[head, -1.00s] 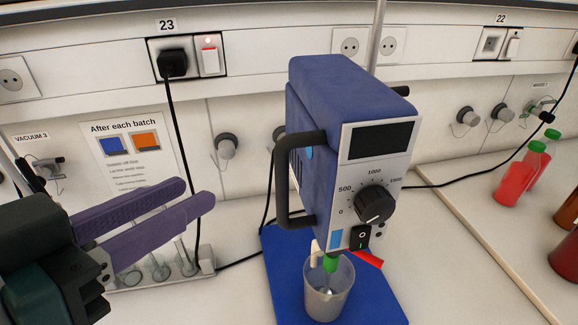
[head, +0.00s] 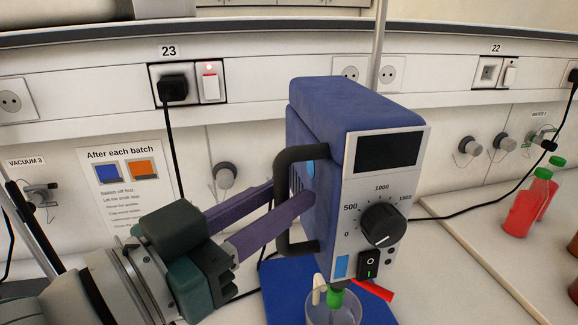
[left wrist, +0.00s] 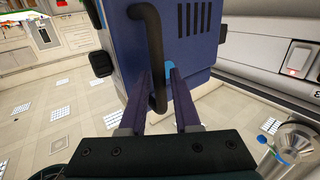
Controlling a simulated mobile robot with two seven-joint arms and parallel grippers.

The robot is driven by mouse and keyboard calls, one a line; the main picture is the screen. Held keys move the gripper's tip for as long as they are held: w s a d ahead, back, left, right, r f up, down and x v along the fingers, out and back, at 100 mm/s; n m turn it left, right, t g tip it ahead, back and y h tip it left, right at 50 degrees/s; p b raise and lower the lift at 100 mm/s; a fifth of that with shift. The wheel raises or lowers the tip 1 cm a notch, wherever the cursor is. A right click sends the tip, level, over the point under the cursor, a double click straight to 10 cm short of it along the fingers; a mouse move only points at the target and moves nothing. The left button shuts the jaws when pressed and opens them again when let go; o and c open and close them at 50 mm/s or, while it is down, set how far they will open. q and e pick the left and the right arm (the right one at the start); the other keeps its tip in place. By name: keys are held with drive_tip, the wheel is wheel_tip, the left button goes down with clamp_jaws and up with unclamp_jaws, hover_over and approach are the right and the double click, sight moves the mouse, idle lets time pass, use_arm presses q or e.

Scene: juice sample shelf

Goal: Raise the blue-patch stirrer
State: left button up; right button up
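The blue stirrer (head: 370,110) has a grey front panel with a dial, a light-blue patch (head: 341,266) and a black handle (head: 283,170) on its left side. Its green lower part (head: 335,299) reaches down to a clear beaker (head: 322,312); its lower end is hard to make out. My left gripper (head: 292,192) is level with the handle, its purple fingers reaching past it towards the housing. In the left wrist view, the handle (left wrist: 154,55) stands between the two spread fingers (left wrist: 161,85), which are not closed on it. My right gripper is not in view.
A blue base (head: 285,300) lies under the beaker. A metal rod (head: 377,45) rises behind the stirrer. Red bottles with green caps (head: 525,205) stand at the right. A black cable (head: 172,140) hangs from the wall plug behind my left gripper.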

use_arm(q)
drive_tip(key=shift+w+d, duration=0.25)
clamp_jaws()
idle(1.4)
